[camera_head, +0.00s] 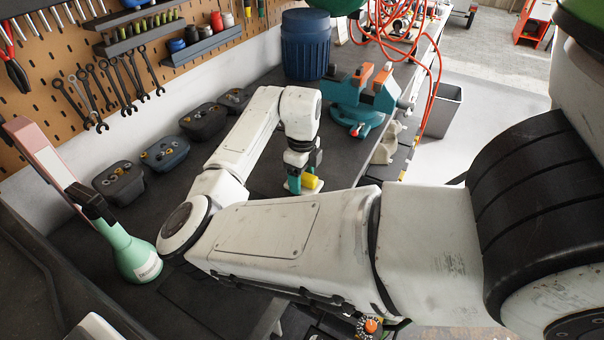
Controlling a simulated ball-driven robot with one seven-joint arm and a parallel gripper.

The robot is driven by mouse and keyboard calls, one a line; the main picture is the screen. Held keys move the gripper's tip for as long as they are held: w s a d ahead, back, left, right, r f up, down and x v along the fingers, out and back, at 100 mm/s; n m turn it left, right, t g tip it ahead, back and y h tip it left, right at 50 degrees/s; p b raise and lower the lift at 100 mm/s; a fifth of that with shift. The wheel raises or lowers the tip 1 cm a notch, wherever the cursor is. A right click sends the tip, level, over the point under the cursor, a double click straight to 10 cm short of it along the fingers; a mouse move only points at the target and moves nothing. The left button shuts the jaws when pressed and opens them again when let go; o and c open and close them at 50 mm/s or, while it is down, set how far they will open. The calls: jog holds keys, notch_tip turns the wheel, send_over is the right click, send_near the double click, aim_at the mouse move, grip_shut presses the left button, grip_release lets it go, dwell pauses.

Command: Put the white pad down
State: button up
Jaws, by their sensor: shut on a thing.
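My gripper (294,188) points down over the dark bench top, in the middle of the picture. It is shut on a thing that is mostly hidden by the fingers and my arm. A small yellow piece (311,182) shows right beside the teal fingertip; I cannot tell whether it is held or lies behind. I cannot make out a white pad. The fingertips are low, close to the bench (262,179), but I cannot tell whether anything touches it.
A teal vise (362,104) stands beyond my gripper to the right, with a blue barrel (306,45) behind it. Dark parts bins (165,154) line the wall. A green spray bottle (135,258) stands near my arm at lower left. Bare bench lies around the gripper.

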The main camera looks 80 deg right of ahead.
jog(key=shift+f, duration=0.1)
jog(key=o, duration=0.5)
jog(key=shift+f, duration=0.1)
jog(key=o, duration=0.4)
jog(key=shift+o, duration=0.2)
notch_tip(320, 180, up, 12)
jog(key=b, duration=0.1)
jog(key=shift+r+b, duration=0.25)
jog(key=shift+b, duration=0.15)
